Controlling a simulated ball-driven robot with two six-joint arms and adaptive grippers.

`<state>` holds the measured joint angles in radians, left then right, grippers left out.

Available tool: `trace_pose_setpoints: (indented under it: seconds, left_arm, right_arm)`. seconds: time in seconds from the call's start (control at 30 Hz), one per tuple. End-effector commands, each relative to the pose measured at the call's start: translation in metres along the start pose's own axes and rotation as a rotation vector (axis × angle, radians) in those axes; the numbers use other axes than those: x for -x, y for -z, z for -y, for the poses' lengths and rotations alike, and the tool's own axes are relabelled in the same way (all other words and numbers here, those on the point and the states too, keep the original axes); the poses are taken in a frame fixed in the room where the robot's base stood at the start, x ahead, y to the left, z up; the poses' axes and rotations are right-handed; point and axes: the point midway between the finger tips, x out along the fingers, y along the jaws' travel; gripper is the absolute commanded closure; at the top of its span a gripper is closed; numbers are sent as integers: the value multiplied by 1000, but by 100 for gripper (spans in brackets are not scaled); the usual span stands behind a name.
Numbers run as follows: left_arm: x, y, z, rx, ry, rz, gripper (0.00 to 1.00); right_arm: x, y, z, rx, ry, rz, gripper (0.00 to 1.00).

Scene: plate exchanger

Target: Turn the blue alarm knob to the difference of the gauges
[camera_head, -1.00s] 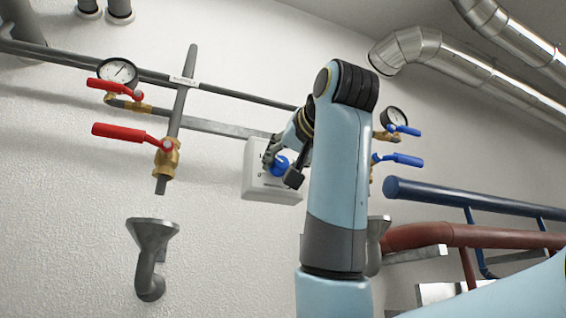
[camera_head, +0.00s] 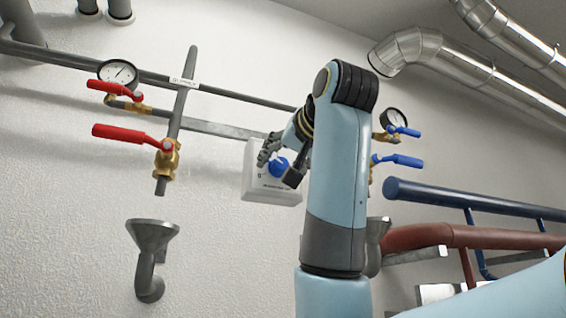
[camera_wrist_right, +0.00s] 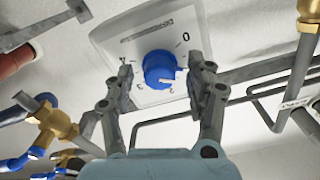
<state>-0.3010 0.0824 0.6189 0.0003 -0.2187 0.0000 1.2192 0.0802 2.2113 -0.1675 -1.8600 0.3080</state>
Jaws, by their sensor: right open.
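The blue alarm knob (camera_head: 278,167) sits on a white box (camera_head: 256,184) on the wall, partly hidden by my right gripper. In the right wrist view the knob (camera_wrist_right: 159,69) has a white pointer mark, and its dial shows 0, 2 and 4. My right gripper (camera_head: 279,164) is open, with one finger on each side of the knob; in the wrist view small gaps show beside it. One gauge (camera_head: 117,73) hangs at the left above red valves; the other gauge (camera_head: 396,118) is at the right by blue valves. Their readings are too small to tell. My left gripper is not visible.
Red-handled valves (camera_head: 125,133) stick out left of the box, and blue-handled valves (camera_head: 408,160) to its right. A grey drain funnel (camera_head: 152,236) is below left. Blue (camera_head: 470,197) and red (camera_head: 480,236) pipes run at the right. The wall below the box is clear.

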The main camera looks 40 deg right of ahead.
Motion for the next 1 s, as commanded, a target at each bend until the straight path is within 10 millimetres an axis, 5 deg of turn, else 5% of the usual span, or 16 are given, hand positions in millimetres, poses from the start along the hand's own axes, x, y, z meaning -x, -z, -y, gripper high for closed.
trace_pose_setpoints:
  seconds: [0.5,1.0]
  left_arm:
    - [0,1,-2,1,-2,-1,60]
    - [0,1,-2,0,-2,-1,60]
  right_arm:
    - [0,83,28,0,0,-1,45]
    - [0,92,32,0,0,0,45]
